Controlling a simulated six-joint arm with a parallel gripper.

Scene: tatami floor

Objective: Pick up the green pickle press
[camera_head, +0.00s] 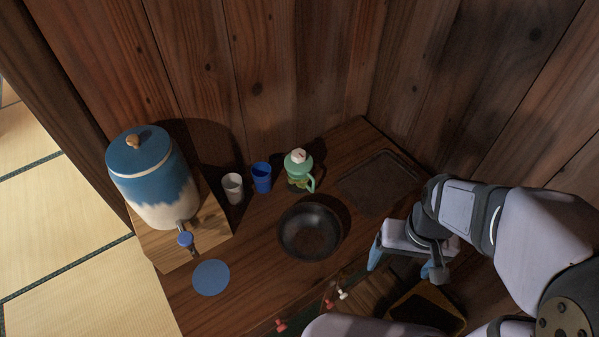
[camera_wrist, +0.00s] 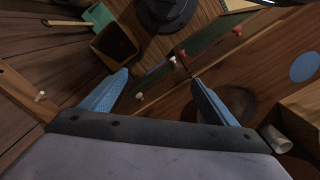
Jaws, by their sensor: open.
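The green pickle press (camera_head: 299,173) stands upright on the wooden counter (camera_head: 255,240), close to the back wall. It has a pale knob on top and a green handle on its right side. I cannot make it out in the wrist view. My gripper (camera_head: 400,266) is to the right of and nearer than the press, well apart from it. Its blue fingers are spread with nothing between them; they also show in the wrist view (camera_wrist: 160,77).
A black bowl (camera_head: 311,232) sits just in front of the press. A blue cup (camera_head: 262,178) and white cup (camera_head: 232,188) stand left of it. A dark square tray (camera_head: 380,182) lies right. A large blue-white jar (camera_head: 155,185) and blue disc (camera_head: 210,278) are further left.

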